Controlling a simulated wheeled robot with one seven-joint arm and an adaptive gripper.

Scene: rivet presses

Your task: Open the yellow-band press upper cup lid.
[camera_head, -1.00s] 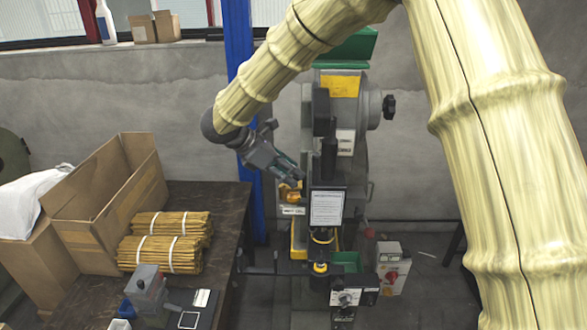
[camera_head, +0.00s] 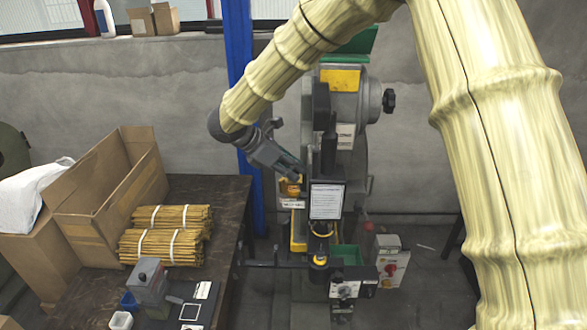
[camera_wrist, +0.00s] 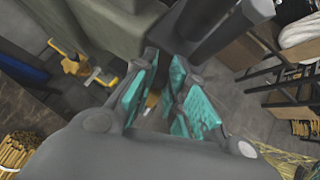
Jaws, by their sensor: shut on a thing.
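The yellow-band press (camera_head: 340,110) stands behind the table's right end, grey-green with a yellow plate near its top. Its upper cup (camera_head: 290,188) is a small orange vessel at the press's left side, above a white label. My gripper (camera_head: 298,168) reaches down from the upper left, with its fingertips at the top of this cup. In the wrist view, the teal finger pads (camera_wrist: 165,95) close around something small; a yellowish bit shows between them. The lid is mostly hidden by the fingers, and its angle cannot be told.
A dark table (camera_head: 225,205) at left holds an open cardboard box (camera_head: 105,195) and tied bundles of rods (camera_head: 165,245). A blue post (camera_head: 240,60) stands just left of the press. A framed sheet (camera_head: 327,201) and a control box (camera_head: 350,284) stand close in front.

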